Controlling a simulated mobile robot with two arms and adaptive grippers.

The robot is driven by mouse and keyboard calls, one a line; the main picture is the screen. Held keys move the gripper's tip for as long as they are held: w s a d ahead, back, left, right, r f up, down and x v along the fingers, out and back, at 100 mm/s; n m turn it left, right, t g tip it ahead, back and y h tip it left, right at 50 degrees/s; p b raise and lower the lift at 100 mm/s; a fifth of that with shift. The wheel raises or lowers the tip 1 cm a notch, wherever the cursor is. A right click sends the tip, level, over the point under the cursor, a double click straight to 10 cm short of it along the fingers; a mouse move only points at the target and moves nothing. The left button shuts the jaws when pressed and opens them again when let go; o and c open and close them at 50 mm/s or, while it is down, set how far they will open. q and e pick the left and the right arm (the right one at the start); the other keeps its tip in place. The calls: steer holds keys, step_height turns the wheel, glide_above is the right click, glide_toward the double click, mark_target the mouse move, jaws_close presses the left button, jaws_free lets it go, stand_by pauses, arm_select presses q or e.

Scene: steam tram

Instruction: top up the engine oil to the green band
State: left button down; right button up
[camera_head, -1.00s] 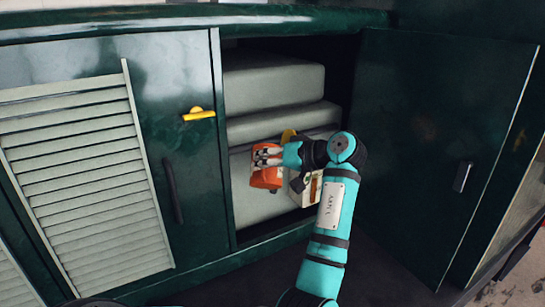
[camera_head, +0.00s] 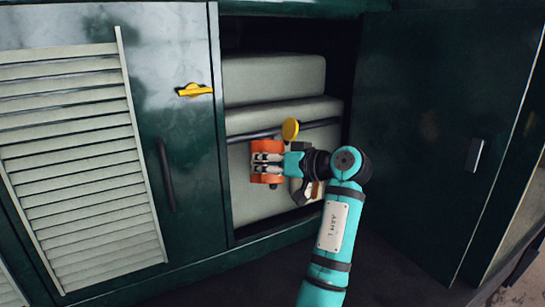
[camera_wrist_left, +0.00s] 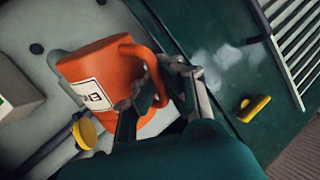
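An orange jug (camera_head: 266,150) with a handle is in the open compartment. In the left wrist view the jug (camera_wrist_left: 95,75) shows a white label, partly readable. My left gripper (camera_head: 266,164) is at the jug, its fingers on either side of the handle (camera_wrist_left: 158,75), and appears closed on it. A yellow round cap (camera_head: 290,129) stands just above and right of the jug; it also shows in the left wrist view (camera_wrist_left: 85,133). A white box-like part with a green mark (camera_wrist_left: 12,95) is at the left edge of the wrist view, mostly hidden by my arm in the head view. My right gripper is not in view.
Pale grey engine blocks (camera_head: 272,80) fill the compartment. A dark green door (camera_head: 430,140) stands open at right. A closed panel with louvres (camera_head: 80,150) and a yellow latch (camera_head: 195,90) is at left. A dark rail (camera_head: 320,123) runs behind the cap.

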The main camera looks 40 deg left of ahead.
arm_select(q)
steer(key=shift+w+a+f+n+y+b, duration=0.15)
steer(key=shift+f+n+y+b, duration=0.75)
steer(key=shift+b, duration=1.6)
steer(key=shift+w+a+f+n+h+b, duration=0.1)
steer(key=shift+w+f+n+b, duration=0.3)
steer(key=shift+f+b, duration=1.6)
steer(key=shift+w+a+f+n+y+b, duration=0.1)
steer(key=shift+f+n+y+b, duration=0.6)
steer(key=shift+b, duration=2.7)
steer(key=shift+r+n, duration=0.15)
steer(key=shift+n, duration=0.15)
